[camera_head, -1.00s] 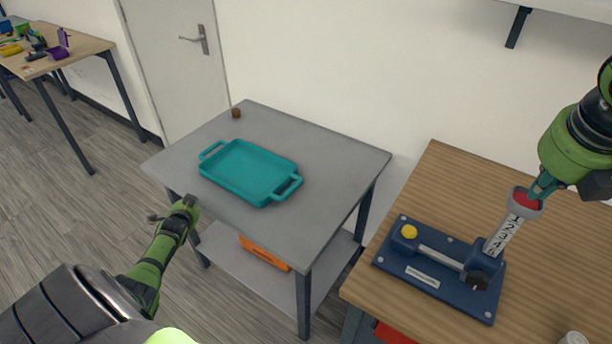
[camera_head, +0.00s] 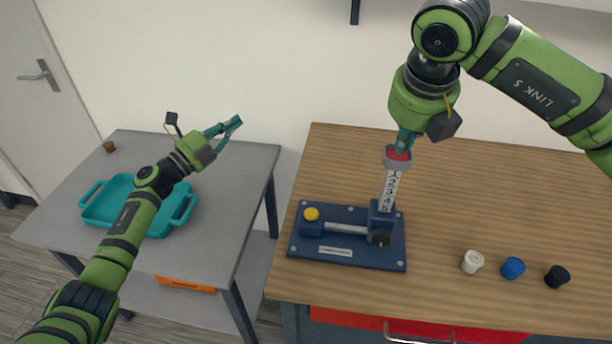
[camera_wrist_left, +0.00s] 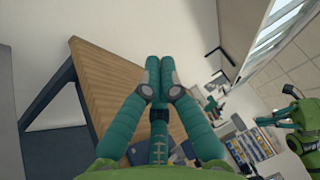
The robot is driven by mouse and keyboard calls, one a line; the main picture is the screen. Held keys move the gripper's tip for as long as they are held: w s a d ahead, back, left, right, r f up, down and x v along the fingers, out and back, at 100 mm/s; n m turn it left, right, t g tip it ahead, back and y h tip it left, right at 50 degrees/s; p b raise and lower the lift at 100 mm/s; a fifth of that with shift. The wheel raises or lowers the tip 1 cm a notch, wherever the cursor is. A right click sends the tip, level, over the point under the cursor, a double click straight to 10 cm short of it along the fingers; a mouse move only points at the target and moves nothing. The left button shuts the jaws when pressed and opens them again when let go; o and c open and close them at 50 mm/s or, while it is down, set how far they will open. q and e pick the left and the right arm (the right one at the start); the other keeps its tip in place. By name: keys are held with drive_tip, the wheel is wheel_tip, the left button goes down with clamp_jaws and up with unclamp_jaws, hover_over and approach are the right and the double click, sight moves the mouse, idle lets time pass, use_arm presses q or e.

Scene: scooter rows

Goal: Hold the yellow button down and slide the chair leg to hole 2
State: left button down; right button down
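A blue fixture (camera_head: 345,252) lies on the wooden table, with a yellow button (camera_head: 311,214) on its left block. The chair leg (camera_head: 390,188) stands nearly upright in the fixture's right block; a column of numbers runs down it, and a grey collar with a red top caps it. My right gripper (camera_head: 403,147) is at this cap from above, its fingers seemingly closed on it; the tips are partly hidden. My left gripper (camera_head: 238,122) is empty, above the grey table's right side, left of the button and apart from it. Its fingertips meet in the left wrist view (camera_wrist_left: 159,62).
White (camera_head: 472,262), blue (camera_head: 513,268) and black (camera_head: 557,276) caps stand at the wooden table's front right. A teal tray (camera_head: 97,205) and a small brown object (camera_head: 109,147) are on the grey table (camera_head: 237,195). A gap separates the two tables.

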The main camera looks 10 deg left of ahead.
use_arm(q)
drive_tip(key=s+d+r+m+g+h, duration=0.1)
drive_tip(key=d+m+g+h, duration=0.15)
drive_tip(key=d, duration=0.25)
drive_tip(key=s+d+r+m+g+h, duration=0.1)
drive_tip(key=d+r+m+g+h, duration=0.15)
drive_tip(key=d+m, duration=0.2)
drive_tip(key=m+g+y, duration=0.9)
drive_tip(key=m+y, duration=0.2)
drive_tip(key=y, duration=0.2)
hover_over(310, 212)
drive_tip(key=shift+s+a+f, duration=0.1)
drive_tip(key=shift+f, duration=3)
drive_tip(key=shift+s+a+f, duration=0.1)
drive_tip(key=shift+f, duration=3)
drive_tip(key=shift+f, duration=0.3)
drive_tip(key=shift+f, duration=1.4)
use_arm(e)
drive_tip(key=shift+f, duration=0.1)
